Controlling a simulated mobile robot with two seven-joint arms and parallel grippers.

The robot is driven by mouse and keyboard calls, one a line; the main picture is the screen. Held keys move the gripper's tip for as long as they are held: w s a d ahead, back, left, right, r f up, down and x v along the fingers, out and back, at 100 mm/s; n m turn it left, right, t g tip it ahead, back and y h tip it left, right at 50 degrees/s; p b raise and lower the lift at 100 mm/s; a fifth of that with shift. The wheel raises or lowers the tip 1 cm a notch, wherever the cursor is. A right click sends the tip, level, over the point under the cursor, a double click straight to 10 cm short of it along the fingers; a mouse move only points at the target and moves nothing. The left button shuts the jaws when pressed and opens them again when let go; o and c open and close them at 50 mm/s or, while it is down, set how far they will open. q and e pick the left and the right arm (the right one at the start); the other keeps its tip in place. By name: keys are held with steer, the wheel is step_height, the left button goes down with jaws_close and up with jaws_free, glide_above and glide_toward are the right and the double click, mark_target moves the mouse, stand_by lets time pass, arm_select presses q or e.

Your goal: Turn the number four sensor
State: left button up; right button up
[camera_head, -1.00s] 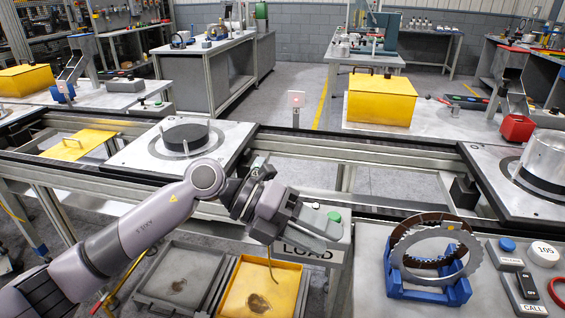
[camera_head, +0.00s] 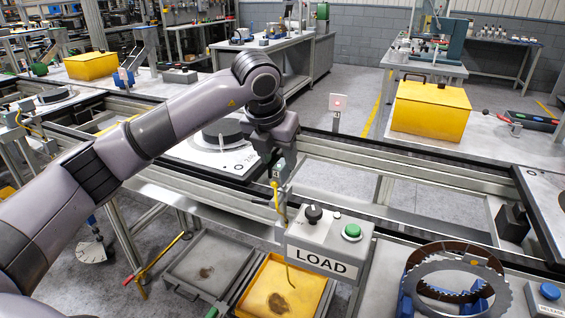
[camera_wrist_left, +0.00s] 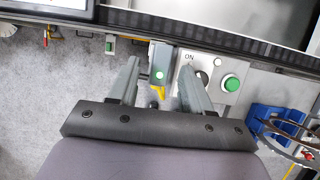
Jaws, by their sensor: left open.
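The number four sensor (camera_head: 277,174) is a small grey block with a "4" label, mounted at the near edge of the conveyor frame, with a yellow cable hanging below. In the left wrist view the sensor (camera_wrist_left: 160,62) shows as a grey block with a lit green spot. My left gripper (camera_head: 276,156) is pointing down just above it in the head view. In the wrist view my left gripper (camera_wrist_left: 158,74) is open, and the sensor appears between its two fingers; contact cannot be told. My right gripper is not in view.
The LOAD box (camera_head: 329,246) with a black knob (camera_head: 314,214) and green button (camera_head: 352,231) stands close right of the sensor. A blue stand (camera_head: 415,300) holds toothed rings at right. Grey (camera_head: 178,285) and yellow (camera_head: 238,305) trays sit below. The conveyor's open bay lies behind.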

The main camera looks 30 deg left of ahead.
mark_target(278, 162)
arm_select(q)
steer(key=shift+x, duration=1.75)
jaws_close()
steer(key=m+h, duration=0.1)
steer(key=m, duration=0.1)
steer(key=shift+a+m+b, duration=0.15)
steer(key=shift+m+b, duration=0.25)
steer(key=shift+w+a+r+m+g+h, duration=0.15)
steer(key=shift+m+h, duration=0.35)
steer(key=shift+m, duration=0.6)
steer(key=shift+s+f+m+g+h, duration=0.15)
steer(key=shift+m+h, duration=0.35)
steer(key=shift+m, duration=0.6)
steer(key=shift+w+r, duration=0.1)
steer(key=shift+w, duration=0.05)
jaws_free()
